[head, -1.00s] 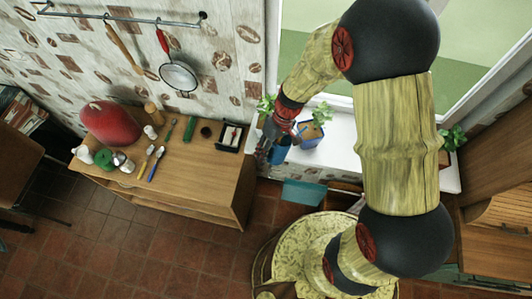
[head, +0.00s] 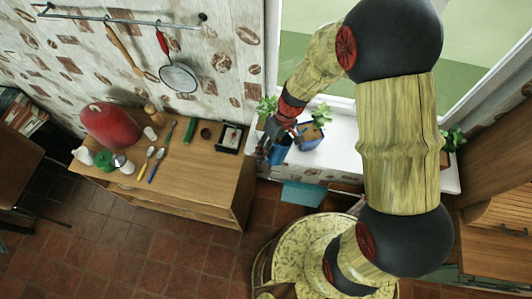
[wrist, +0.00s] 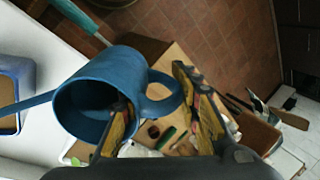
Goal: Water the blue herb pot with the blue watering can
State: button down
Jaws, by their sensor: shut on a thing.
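The blue watering can (wrist: 95,82) fills the left middle of the wrist view. Its open mouth faces the camera, and its spout points left toward the blue herb pot (wrist: 12,68). My gripper (wrist: 160,110) has a finger on either side of the can's looped handle and is shut on it. In the head view, my gripper (head: 274,140) holds the can (head: 281,151) at the sill's left front edge. The blue herb pot (head: 309,136), with a leafy green plant, stands on the sill just right of the can. I cannot see any water.
The white sill (head: 345,150) carries another plant (head: 266,106) behind my gripper and one at the far right (head: 453,140). A wooden cabinet (head: 205,170) to the left holds a red object (head: 110,124) and utensils. A teal object (head: 303,194) is below the sill.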

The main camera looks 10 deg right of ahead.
jog(key=shift+r, duration=0.65)
dwell(0.6)
